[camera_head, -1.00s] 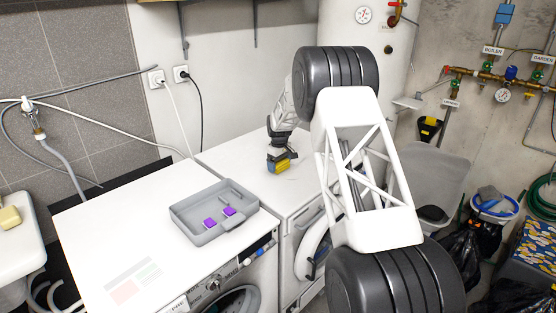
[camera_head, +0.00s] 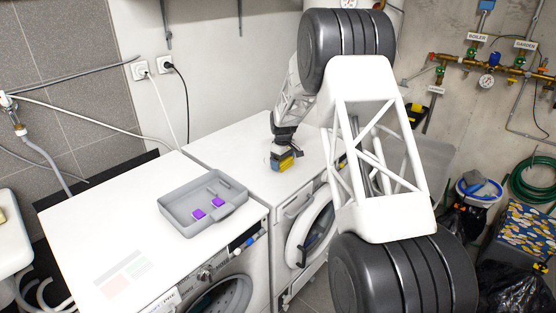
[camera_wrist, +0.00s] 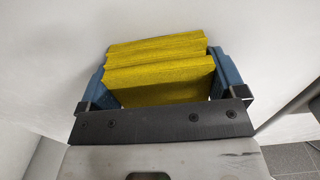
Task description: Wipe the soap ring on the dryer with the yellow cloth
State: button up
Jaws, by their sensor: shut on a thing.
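The dryer is the white right-hand machine, with a bare white top (camera_head: 235,148) and a round door on its front. My gripper (camera_head: 284,159) is low over the dryer top, near its front edge, pointing down. It is shut on the folded yellow cloth (camera_head: 288,165). In the wrist view the cloth (camera_wrist: 160,72) shows as several thick yellow folds between the blue fingers of my gripper (camera_wrist: 160,85). The cloth is at or close above the surface; I cannot tell whether it touches. I cannot make out the soap ring in either view.
A grey tray (camera_head: 176,217) with two purple blocks (camera_head: 208,208) stands on the white washing machine (camera_head: 85,225) at left. Wall sockets with cables (camera_head: 153,67) are behind. The dryer top left of my gripper is clear.

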aim_at(291, 157)
jog(key=shift+s+d, duration=0.6)
jog(key=shift+d, duration=0.05)
jog(key=shift+w+d+f, duration=0.1)
jog(key=shift+w+d, duration=0.4)
jog(key=shift+w, duration=0.05)
jog(key=shift+w+a, duration=2.15)
jog(key=shift+w, duration=0.05)
jog(key=shift+w+a+f, duration=0.1)
jog(key=shift+w+a, duration=0.65)
jog(key=shift+a, duration=0.05)
jog(key=shift+w+a+r, duration=0.2)
jog(key=shift+w+a, duration=0.8)
jog(key=shift+w, duration=0.05)
jog(key=shift+w+d+f, duration=0.1)
jog(key=shift+w+f, duration=0.05)
jog(key=shift+w, duration=0.1)
jog(key=shift+w+d, duration=0.45)
jog(key=shift+s+d, duration=0.25)
jog(key=shift+s, duration=0.1)
jog(key=shift+s+d, duration=3.65)
jog(key=shift+s+d+r, duration=0.1)
jog(key=shift+r, duration=4.15)
